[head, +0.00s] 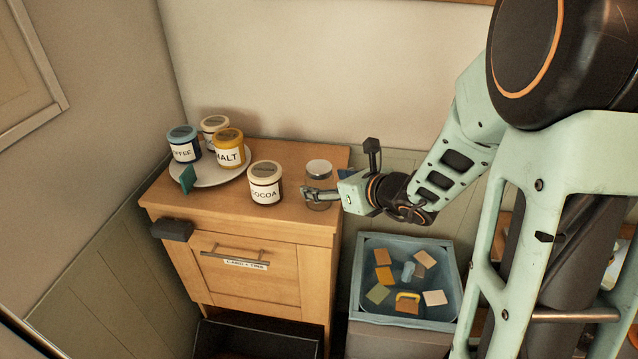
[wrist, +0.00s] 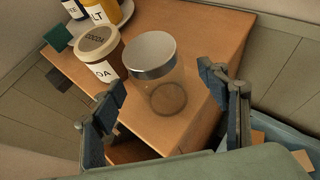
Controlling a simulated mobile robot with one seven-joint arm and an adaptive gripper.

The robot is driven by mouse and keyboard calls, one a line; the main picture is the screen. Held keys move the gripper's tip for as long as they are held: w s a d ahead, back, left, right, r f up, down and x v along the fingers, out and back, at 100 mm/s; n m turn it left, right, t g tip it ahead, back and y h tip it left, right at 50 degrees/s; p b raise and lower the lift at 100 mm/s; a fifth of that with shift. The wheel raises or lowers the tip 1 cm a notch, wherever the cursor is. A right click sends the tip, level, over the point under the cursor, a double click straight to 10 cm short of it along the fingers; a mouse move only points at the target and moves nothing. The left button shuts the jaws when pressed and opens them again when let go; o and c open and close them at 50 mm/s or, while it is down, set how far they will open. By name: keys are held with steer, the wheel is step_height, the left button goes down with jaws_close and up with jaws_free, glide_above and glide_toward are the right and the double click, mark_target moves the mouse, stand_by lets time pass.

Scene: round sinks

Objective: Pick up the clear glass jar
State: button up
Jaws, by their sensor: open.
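The clear glass jar (head: 319,178) with a silver lid stands upright near the right end of the wooden cabinet top. In the wrist view the jar (wrist: 162,84) is in the middle, its silver lid towards the camera. My gripper (head: 318,196) is open and comes in from the right at the jar, partly covering its lower body in the head view. In the wrist view my gripper (wrist: 166,88) has one finger on the left and one on the right of the jar, with gaps showing. I cannot tell how deep the fingers reach around it.
A COCOA jar (head: 265,184) stands close left of the glass jar. A round plate (head: 208,175) holds COFFEE, MALT and another jar. A teal block (head: 187,179) is at its front. A blue bin (head: 357,285) of blocks stands lower right. The wall is behind.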

steer(key=shift+x, duration=1.6)
steer(key=shift+a, duration=0.1)
steer(key=shift+r, duration=0.1)
steer(key=c, duration=1.4)
